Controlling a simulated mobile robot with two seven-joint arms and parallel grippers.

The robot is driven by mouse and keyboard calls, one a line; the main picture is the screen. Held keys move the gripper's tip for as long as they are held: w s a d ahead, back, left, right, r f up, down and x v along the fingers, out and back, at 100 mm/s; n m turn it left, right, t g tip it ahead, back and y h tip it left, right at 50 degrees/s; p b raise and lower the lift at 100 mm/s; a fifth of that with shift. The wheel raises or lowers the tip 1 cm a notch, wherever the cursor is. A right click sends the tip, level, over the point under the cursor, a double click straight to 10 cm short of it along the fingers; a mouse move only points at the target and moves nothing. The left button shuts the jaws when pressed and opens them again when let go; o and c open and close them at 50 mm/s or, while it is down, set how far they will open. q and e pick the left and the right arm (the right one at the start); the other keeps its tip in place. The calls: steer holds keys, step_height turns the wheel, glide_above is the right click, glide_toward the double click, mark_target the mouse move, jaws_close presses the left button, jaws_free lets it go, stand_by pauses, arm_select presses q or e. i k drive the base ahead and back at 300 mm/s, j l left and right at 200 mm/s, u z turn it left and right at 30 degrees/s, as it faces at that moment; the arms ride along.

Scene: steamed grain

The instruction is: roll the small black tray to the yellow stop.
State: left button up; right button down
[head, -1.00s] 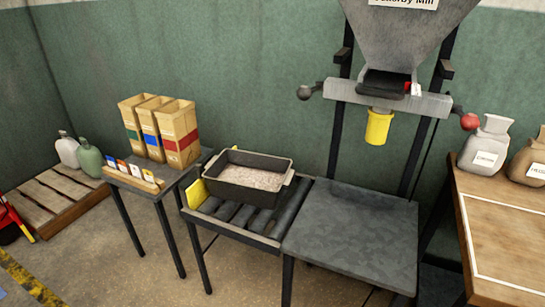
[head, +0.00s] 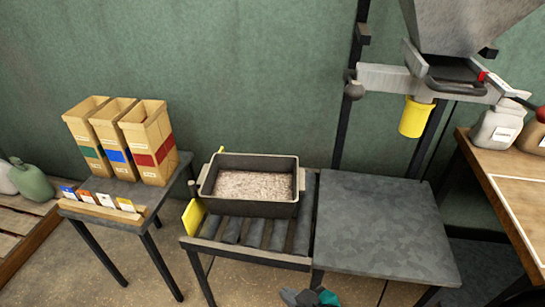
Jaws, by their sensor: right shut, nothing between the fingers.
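The small black tray (head: 250,208), filled with pale grain (head: 254,186), sits upright on the grey rollers (head: 255,235) of a short conveyor. The yellow stop (head: 193,217) is a plate at the conveyor's left end. The tray's left side is at or very close to the stop and hides part of it; I cannot tell whether they touch. My right gripper (head: 312,297) just shows at the bottom edge, in front of the conveyor and apart from the tray. It is shut and empty, mostly cut off. My left gripper is not in view.
A bare grey table (head: 385,225) adjoins the conveyor on the right. A yellow spout (head: 416,117) hangs below a hopper (head: 460,25). A side table at left holds paper bags (head: 150,142) and a card rack (head: 100,208). A wooden table (head: 510,185) stands at right.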

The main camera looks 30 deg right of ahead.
mark_target(249, 185)
steer(key=i+j+z, duration=0.15)
steer(key=i+j, duration=0.6)
